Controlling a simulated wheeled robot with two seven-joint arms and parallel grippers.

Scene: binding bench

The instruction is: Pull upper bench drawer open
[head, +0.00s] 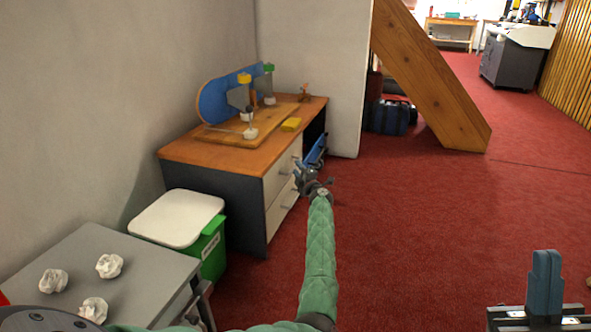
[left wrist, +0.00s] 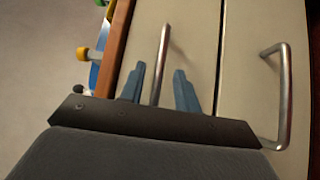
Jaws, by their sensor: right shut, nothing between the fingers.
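The bench has a pale upper drawer (head: 281,174) under its wooden top, and its front looks flush. The upper drawer's bar handle (left wrist: 162,65) runs between the fingers of my left gripper (left wrist: 158,88) in the left wrist view. The fingers are open, one on each side of the bar, with a visible gap to each. In the head view my left gripper (head: 300,168) is at the drawer fronts, and its contact with the handle is too small to tell. My right gripper (head: 546,272) is shut and empty at the lower right, far from the bench.
The lower drawer's handle (left wrist: 284,95) is beside my left gripper. A green bin (head: 212,250) and a grey table (head: 140,270) with crumpled paper are at left. Red carpet is clear to the right.

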